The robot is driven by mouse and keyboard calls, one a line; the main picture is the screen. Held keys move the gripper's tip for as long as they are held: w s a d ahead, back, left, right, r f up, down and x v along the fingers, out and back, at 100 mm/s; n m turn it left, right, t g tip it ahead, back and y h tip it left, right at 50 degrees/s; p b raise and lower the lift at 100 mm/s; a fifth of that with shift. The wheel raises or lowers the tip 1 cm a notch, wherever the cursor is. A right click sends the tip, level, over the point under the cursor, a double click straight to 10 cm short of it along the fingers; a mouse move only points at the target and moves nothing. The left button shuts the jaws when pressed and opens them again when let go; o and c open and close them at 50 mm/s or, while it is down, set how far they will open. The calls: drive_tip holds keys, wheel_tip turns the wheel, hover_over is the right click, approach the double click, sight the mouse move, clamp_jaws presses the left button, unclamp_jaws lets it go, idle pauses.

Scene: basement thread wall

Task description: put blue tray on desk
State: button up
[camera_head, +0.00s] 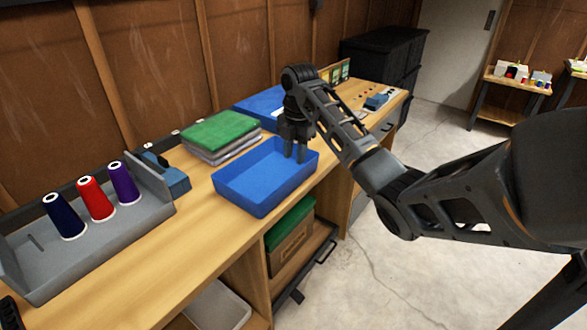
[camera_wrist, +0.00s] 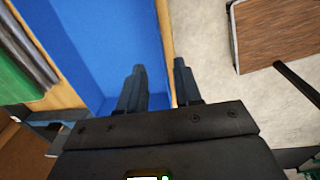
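The blue tray (camera_head: 255,195) sits upright and empty on the wooden desk (camera_head: 125,275), close to the desk's front edge. My gripper (camera_head: 295,157) points down at the tray's far right end. In the wrist view my gripper (camera_wrist: 160,72) has its two fingers apart. One finger is over the inside of the blue tray (camera_wrist: 105,40) and the other is on the outer side of its wall, with the wall passing between them. I see gaps beside the wall. The lower fingertips are partly hidden in the head view.
Left of the tray stands a grey rack (camera_head: 110,235) with blue, red and purple thread spools. Folded green cloth (camera_head: 222,132) lies behind it. Another blue flat object (camera_head: 262,103) lies beyond my gripper. A shelf with a box (camera_head: 290,240) is below the desk.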

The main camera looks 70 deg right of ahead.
drive_tip(key=shift+s+r, duration=0.1)
drive_tip(key=shift+r, duration=1.4)
